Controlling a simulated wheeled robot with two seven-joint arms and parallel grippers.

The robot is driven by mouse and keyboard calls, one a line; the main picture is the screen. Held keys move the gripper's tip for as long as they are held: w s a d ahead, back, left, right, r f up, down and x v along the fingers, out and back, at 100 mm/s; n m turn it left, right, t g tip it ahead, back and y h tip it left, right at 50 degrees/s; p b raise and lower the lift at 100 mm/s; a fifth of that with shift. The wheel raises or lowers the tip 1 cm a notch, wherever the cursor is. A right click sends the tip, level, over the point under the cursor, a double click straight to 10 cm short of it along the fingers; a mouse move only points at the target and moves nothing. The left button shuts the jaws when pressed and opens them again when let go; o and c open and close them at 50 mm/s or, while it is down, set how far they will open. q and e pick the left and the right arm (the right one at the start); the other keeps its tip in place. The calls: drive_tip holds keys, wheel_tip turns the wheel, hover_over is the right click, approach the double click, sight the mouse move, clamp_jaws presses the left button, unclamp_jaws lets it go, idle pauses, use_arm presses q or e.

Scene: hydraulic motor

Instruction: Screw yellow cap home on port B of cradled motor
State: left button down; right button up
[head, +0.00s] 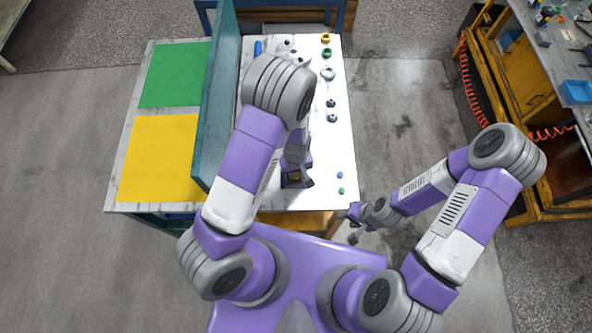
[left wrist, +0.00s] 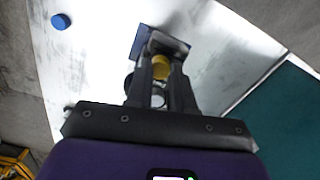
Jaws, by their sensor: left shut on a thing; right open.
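In the left wrist view the yellow cap (left wrist: 161,68) sits between the two fingers of my left gripper (left wrist: 161,62), which is shut on it. A dark motor part and a blue cradle (left wrist: 140,42) show just beyond and around the fingertips. Port B is hidden by the fingers and cap, so I cannot tell whether the cap touches it or how its thread sits. In the head view my left arm covers most of the motor, and the left gripper (head: 299,178) is over the table's near part. My right gripper (head: 350,226) is open and empty, off the table's near right corner.
A blue cap (head: 340,175) and a green cap (head: 341,190) lie at the white table's right edge. Yellow (head: 325,38) and green (head: 326,53) rings and several grey fittings stand farther back. A teal wall (head: 218,100) borders the left, beside green and yellow mats.

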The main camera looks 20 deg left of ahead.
use_arm(q)
drive_tip(key=m, duration=0.3)
drive_tip(key=shift+m, duration=0.4)
drive_tip(key=c, duration=1.2)
unclamp_jaws()
drive_tip(key=shift+r+p, duration=1.15)
drive_tip(key=shift+r, duration=0.6)
drive_tip(key=shift+o, duration=0.2)
drive_tip(key=o, duration=0.5)
